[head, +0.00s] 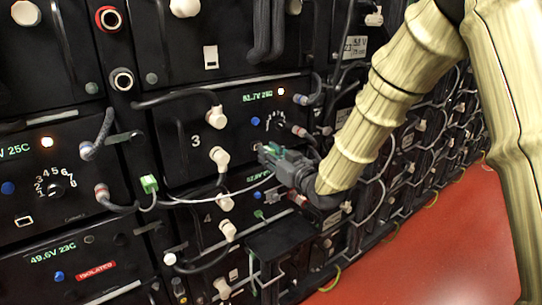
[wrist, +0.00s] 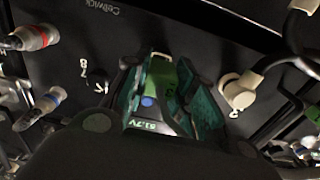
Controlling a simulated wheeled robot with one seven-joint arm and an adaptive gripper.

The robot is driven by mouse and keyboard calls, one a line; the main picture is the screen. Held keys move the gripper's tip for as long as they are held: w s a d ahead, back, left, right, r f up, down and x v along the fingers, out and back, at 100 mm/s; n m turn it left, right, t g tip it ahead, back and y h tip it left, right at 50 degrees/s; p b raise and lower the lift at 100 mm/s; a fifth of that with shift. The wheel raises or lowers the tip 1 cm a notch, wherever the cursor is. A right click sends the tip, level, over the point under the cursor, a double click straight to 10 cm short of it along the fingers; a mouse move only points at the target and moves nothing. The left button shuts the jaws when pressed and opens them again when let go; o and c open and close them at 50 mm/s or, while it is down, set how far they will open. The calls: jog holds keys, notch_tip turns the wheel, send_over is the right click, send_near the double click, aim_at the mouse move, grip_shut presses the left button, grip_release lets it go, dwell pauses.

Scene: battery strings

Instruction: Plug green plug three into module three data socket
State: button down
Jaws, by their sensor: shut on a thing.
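Module three (head: 180,160), a black front marked 3 with a lit green readout, stands in the middle of the head view. My gripper (head: 268,153) is in front of its lower right part. In the wrist view my gripper (wrist: 170,85) is shut on a green plug (wrist: 158,74), held between its teal-edged fingers and close to the black front. The plug's number cannot be read. The data socket on module three cannot be made out; the gripper covers that area. I cannot tell whether the plug touches the front.
Another green plug (head: 149,184) is at the left with a pale cable. White round connectors (head: 219,157) with black cables stand out left of the gripper, and one (wrist: 240,92) is close right of the fingers in the wrist view. A dark shelf (head: 283,236) juts out below.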

jog(key=shift+x, duration=1.3)
jog(key=c, duration=1.1)
grip_release()
jog(key=shift+w+a, duration=0.1)
jog(key=shift+a, duration=0.05)
jog(key=v, duration=1.2)
